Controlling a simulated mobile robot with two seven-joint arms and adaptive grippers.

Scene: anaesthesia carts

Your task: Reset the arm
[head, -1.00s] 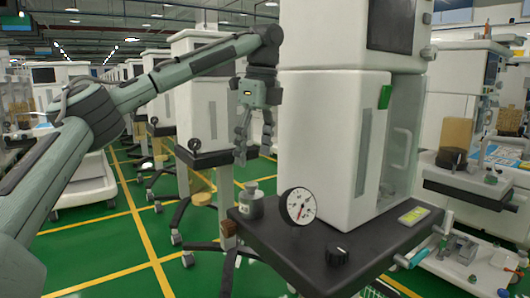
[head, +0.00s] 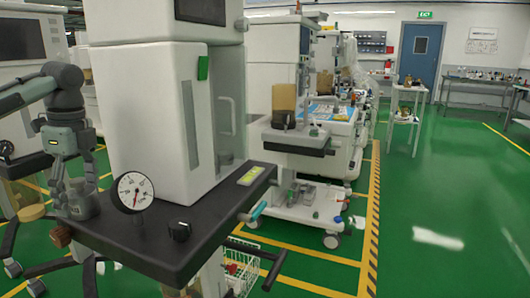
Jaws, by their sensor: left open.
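My left arm comes in from the left edge of the head view. My left gripper (head: 77,183) points down at the left end of the near cart's dark shelf (head: 150,240). Its fingers are apart, and a small grey jar (head: 82,205) shows between and just below their tips. I cannot tell whether the fingers touch the jar. A round white dial gauge (head: 133,192) stands upright to the right of the jar. My right gripper is not in view.
The tall white anaesthesia cart (head: 150,120) stands close to the right of my gripper. A black knob (head: 180,231) sits on its shelf. A second cart (head: 300,140) stands behind on the right. Green floor (head: 440,200) is open at the right, towards a blue door (head: 419,55).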

